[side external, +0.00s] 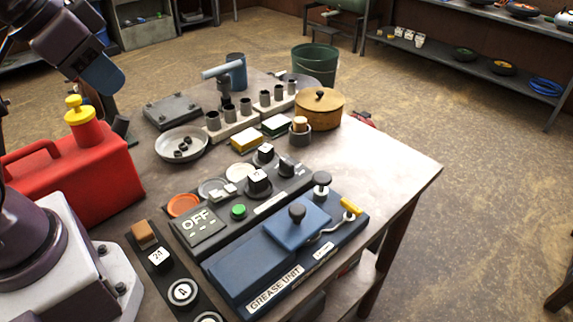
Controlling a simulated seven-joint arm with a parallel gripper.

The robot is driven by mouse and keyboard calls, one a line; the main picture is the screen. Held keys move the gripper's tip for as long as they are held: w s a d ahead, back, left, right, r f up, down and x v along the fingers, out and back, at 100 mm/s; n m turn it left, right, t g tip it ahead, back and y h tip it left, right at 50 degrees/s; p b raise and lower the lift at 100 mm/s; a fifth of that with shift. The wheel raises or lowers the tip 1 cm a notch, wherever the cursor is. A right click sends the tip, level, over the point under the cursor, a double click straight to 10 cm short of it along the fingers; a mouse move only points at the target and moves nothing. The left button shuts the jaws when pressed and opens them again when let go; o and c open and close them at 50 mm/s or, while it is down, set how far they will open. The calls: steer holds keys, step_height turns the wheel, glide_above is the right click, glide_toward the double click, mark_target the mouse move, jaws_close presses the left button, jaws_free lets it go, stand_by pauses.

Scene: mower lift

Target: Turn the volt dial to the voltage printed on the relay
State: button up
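A dark control panel (224,205) lies across the table in the side external view. It carries a display reading OFF (196,222), a green button (238,211) and several black knobs; one large knob (258,181) stands near its middle. I cannot tell which knob is the volt dial or read its marks. A dark strip (171,276) at lower left holds a brown block (144,233), a white face that seems to read 24 and round dials marked with letters. I cannot tell for certain which part is the relay. My arm shows at left; my gripper's fingers cannot be made out.
A blue grease unit (240,268) with a black knob and yellow-handled lever sits in front of the panel. A red can (75,170) stands at left. A grey dish (181,149), sockets, sponges and a lidded brown pot (319,108) are behind. The table's right end is clear.

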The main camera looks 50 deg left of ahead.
steer(key=o, duration=0.3)
steer(key=shift+w+d+f, duration=0.1)
steer(key=shift+d+f, duration=0.05)
steer(key=shift+f, duration=0.1)
steer(key=shift+o, duration=0.9)
steer(key=shift+w+d+f+g, duration=0.2)
steer(key=shift+w+f+g, duration=0.7)
steer(key=shift+f, duration=0.15)
steer(key=n+g, duration=0.4)
steer(key=n, duration=1.4)
glide_toward(287, 162)
step_height(287, 162, down, 10)
steer(key=shift+s+a+f, duration=0.1)
